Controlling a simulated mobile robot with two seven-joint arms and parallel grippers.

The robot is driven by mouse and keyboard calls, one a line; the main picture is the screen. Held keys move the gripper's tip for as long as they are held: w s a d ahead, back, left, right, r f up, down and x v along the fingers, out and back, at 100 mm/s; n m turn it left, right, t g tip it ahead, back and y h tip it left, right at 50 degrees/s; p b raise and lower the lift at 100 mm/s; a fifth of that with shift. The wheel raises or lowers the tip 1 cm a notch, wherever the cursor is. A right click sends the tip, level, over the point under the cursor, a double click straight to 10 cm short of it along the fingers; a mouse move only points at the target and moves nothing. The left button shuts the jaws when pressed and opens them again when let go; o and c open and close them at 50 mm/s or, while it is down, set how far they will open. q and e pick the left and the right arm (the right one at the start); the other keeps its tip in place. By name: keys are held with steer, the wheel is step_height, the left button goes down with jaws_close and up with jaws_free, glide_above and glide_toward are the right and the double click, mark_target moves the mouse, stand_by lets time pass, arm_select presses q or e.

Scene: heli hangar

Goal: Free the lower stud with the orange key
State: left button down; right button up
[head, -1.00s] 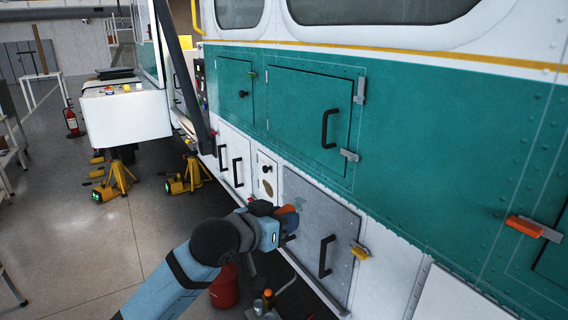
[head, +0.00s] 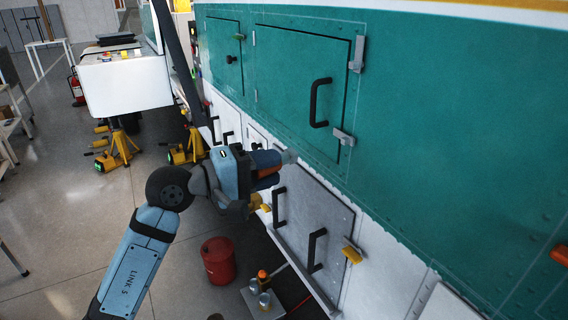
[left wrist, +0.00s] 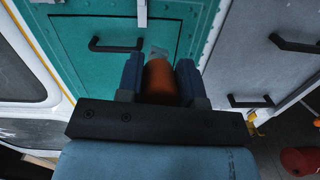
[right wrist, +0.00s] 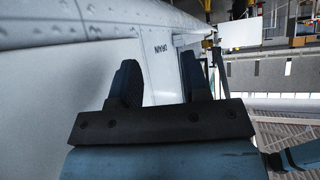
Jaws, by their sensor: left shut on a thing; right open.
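My left gripper (head: 265,168) is shut on the orange key (head: 268,159). The key's orange handle (left wrist: 161,82) fills the gap between the fingers in the left wrist view, and its pale grey end points away from me. In the head view the key is held left of and below the teal door (head: 300,85). Two grey fittings sit on that door's right edge, an upper one (head: 357,52) and a lower one (head: 344,137). The key is apart from both; I cannot make out a stud itself. My right gripper (right wrist: 160,85) is open and empty beside a pale hull.
A grey panel (head: 335,225) with black handles and a yellow latch (head: 352,252) is below the teal door. Another orange piece (head: 560,254) is at the far right. A red can (head: 218,260) and a small tray of items (head: 262,300) are below. Yellow stands (head: 118,150) are left.

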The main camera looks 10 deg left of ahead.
arm_select(q)
steer(key=d+r+g+h, duration=0.1)
steer(key=s+d+r+g+h, duration=0.1)
steer(key=d, duration=0.1)
steer(key=shift+s+d+r+n+g, duration=0.1)
steer(key=shift+d+r+n+g, duration=0.1)
steer(key=shift+r+n+g, duration=0.15)
steer(key=shift+w+d+r+p, duration=0.15)
steer(key=shift+w+d+p, duration=0.2)
steer(key=shift+d, duration=0.25)
steer(key=shift+w+d+p, duration=0.3)
steer(key=shift+w+d, duration=0.35)
steer(key=shift+d, duration=0.05)
steer(key=shift+w+d+f+b, duration=0.1)
steer(key=shift+d+f+b, duration=0.1)
steer(key=shift+b, duration=0.1)
steer(key=shift+w+d, duration=0.1)
steer(key=shift+d, duration=0.05)
steer(key=shift+w+b, duration=0.1)
steer(key=shift+b, duration=0.25)
steer(key=shift+w+d, duration=0.1)
steer(key=shift+d, duration=0.15)
